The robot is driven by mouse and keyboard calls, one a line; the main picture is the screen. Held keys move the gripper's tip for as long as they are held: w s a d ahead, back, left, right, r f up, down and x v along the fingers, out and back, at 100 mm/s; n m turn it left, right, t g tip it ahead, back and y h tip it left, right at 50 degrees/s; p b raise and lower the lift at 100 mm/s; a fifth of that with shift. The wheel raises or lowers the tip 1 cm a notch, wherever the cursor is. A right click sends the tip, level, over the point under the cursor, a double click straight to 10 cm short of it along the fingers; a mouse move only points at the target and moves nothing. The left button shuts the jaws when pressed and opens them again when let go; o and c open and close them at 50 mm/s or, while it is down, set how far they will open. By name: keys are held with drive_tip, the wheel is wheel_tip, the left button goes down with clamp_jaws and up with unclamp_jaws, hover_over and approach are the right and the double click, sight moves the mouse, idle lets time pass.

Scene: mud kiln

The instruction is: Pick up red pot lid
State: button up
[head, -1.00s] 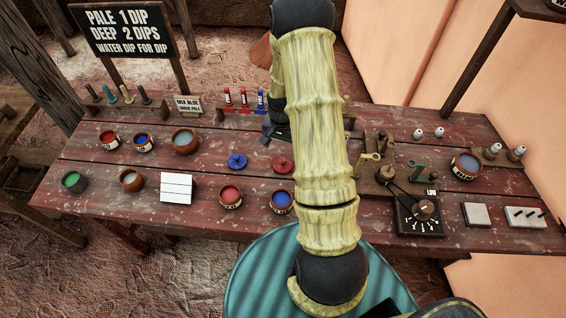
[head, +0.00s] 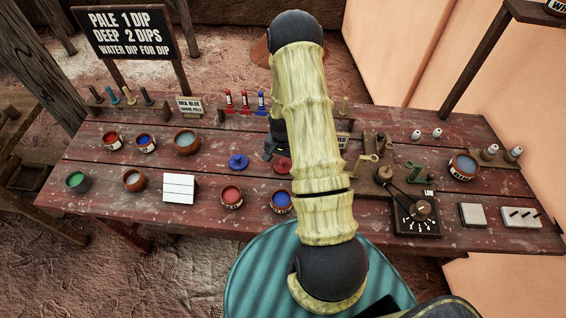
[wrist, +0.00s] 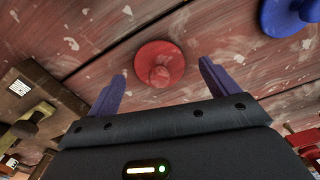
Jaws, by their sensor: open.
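The red pot lid (wrist: 159,66) lies flat on the table, a round disc with a knob on top. In the wrist view it sits between and just beyond the spread fingers of my gripper (wrist: 163,88), which is open and empty. In the head view the red lid (head: 283,166) is partly hidden by my arm and gripper (head: 276,150). My gripper appears above the lid; I cannot tell the exact height.
A blue lid (head: 238,161) lies just left of the red lid. Pots of red (head: 231,196) and blue (head: 282,201) stand nearer the front edge. A rack with red and blue tubes (head: 245,106) stands behind. A dial box (head: 415,217) is at right.

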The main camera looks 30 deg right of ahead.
drive_tip(key=shift+f, duration=0.65)
drive_tip(key=shift+s, duration=0.1)
drive_tip(key=c, duration=1.1)
